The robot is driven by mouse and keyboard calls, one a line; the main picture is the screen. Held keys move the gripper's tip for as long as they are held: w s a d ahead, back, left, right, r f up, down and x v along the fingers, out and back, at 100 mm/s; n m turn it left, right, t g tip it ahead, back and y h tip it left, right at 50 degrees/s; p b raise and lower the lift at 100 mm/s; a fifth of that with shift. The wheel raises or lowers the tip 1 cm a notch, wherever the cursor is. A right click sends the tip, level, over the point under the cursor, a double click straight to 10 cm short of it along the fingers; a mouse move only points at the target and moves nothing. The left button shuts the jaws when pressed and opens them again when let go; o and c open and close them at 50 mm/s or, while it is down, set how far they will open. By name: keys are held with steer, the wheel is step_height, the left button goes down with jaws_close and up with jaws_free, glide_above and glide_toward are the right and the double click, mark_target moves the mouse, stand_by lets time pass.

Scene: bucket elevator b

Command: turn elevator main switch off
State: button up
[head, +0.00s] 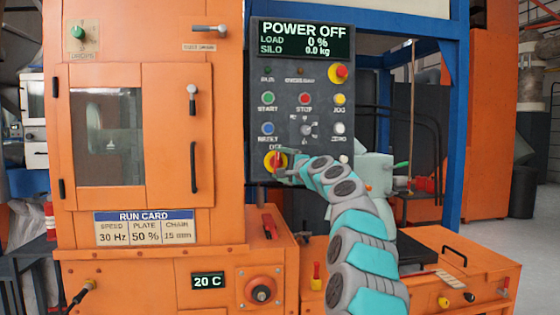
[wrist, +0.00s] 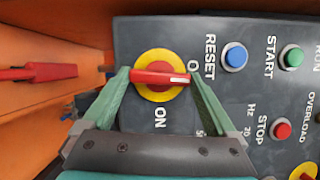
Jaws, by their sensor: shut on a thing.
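The main switch has a red handle (wrist: 160,77) on a round yellow plate (wrist: 158,94). It sits at the lower left of the dark control panel (head: 260,110). In the wrist view the handle's white-marked end points right, toward the partly covered OFF label; the ON label (wrist: 160,117) lies below. In the head view the yellow plate (head: 268,163) shows just under the OFF label. My gripper (wrist: 160,75) is shut on the handle, one finger at each end. The display (head: 304,40) reads POWER OFF, load 0 %, silo 0.0 kg.
Start (head: 268,98), stop (head: 305,98) and reset (head: 267,128) buttons and a speed dial (head: 306,129) are close above and beside the switch. A red emergency stop (head: 340,72) is at upper right. A red lever (head: 269,226) sticks out below the panel.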

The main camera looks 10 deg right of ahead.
mark_target(279, 163)
steer(key=shift+n, duration=0.5)
steer(key=shift+a+g+p, duration=0.1)
steer(key=shift+g+p, duration=0.2)
steer(key=o, duration=1)
steer(key=shift+s, duration=0.15)
steer(key=shift+s+d+b, duration=0.3)
steer(key=shift+s, duration=0.15)
steer(key=b+v, duration=0.1)
steer(key=v, duration=0.2)
steer(key=shift+s+d, duration=0.1)
steer(key=shift+s, duration=0.1)
steer(key=shift+b+v, duration=0.3)
steer(key=shift+v, duration=1.2)
